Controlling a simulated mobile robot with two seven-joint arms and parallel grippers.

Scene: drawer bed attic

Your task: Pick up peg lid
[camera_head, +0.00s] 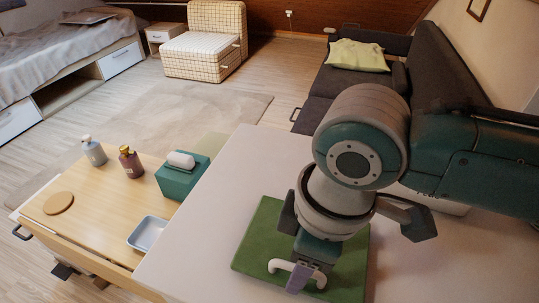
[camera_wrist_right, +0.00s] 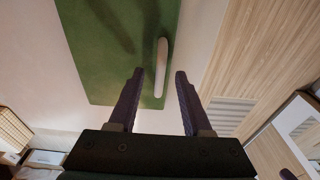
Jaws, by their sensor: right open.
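The peg lid appears to be a flat green square panel (camera_head: 258,240) with a white bar handle (camera_head: 280,266), lying on the pale table. My right gripper (camera_head: 303,276) is low over the panel at the handle, and the arm hides much of the panel's middle and far side. In the right wrist view my right gripper (camera_wrist_right: 160,73) is open, with two dark purple fingers apart. The white handle (camera_wrist_right: 161,66) shows between the fingertips and just beyond them, on the green panel (camera_wrist_right: 110,50). My left gripper is not in view.
A wooden table (camera_head: 95,205) at left holds a round wooden disc (camera_head: 58,203), two bottles (camera_head: 94,151) (camera_head: 131,162), a teal box (camera_head: 182,176) and a pale tray (camera_head: 147,233). The pale table (camera_head: 210,235) is bare left of the panel. A dark sofa (camera_head: 440,70) stands behind.

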